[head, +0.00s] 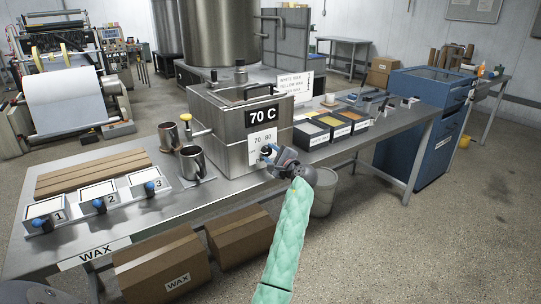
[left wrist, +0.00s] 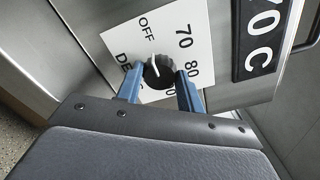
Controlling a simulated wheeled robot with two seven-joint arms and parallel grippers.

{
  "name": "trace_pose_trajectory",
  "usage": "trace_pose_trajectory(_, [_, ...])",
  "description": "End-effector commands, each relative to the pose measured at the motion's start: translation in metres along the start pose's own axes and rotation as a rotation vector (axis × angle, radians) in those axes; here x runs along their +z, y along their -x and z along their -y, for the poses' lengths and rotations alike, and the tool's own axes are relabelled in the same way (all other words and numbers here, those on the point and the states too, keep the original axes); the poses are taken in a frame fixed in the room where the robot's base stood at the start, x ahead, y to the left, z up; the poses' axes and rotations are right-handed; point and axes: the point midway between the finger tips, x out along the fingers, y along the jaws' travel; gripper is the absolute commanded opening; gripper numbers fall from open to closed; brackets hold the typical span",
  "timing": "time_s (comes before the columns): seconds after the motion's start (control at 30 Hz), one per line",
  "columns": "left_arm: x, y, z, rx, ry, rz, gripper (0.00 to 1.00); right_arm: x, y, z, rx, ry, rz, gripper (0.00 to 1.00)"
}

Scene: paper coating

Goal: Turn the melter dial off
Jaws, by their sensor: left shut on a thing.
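The melter (head: 225,125) is a steel box on the bench with a black "70 C" display (head: 262,114). Below the display is a white dial plate (head: 262,138), marked OFF, 70, 80 and more in the left wrist view (left wrist: 120,40). The dark round dial (left wrist: 160,70) sits on this plate, and its white pointer line points toward OFF. My left gripper (head: 268,152) is at the melter's front. Its blue fingers are shut on the dial, one on each side. My right gripper is not in view.
Steel cups (head: 192,162) stand left of the melter, near numbered trays (head: 98,197). Wax boxes (head: 312,134) stand to the right. The floor at right is clear.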

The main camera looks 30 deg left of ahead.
Motion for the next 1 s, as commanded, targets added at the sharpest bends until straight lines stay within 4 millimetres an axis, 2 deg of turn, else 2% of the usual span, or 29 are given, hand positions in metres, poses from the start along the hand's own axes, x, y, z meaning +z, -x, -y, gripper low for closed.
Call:
trace_pose_trajectory(0.1, [0.000,0.000,-0.001,0.001,0.000,0.000,0.15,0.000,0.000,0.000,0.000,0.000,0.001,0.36])
trace_pose_trajectory(0.13, [0.000,0.000,-0.001,0.001,0.000,0.000,0.43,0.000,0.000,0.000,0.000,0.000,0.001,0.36])
trace_pose_trajectory(0.2, [0.000,0.000,-0.001,0.001,0.000,0.000,0.57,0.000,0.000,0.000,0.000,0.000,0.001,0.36])
trace_pose_trajectory(0.23, [0.000,0.000,-0.001,0.001,0.000,0.000,0.59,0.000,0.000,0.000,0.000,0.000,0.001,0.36])
trace_pose_trajectory(0.57, [-0.001,0.003,-0.001,0.000,0.000,0.000,0.59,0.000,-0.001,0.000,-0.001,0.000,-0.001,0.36])
trace_pose_trajectory(0.67, [-0.002,0.013,-0.002,0.000,0.000,-0.001,0.59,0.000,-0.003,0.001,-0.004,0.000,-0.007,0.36])
trace_pose_trajectory(1.0, [-0.002,0.063,-0.002,0.001,0.000,-0.001,0.59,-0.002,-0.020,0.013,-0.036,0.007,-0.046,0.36])
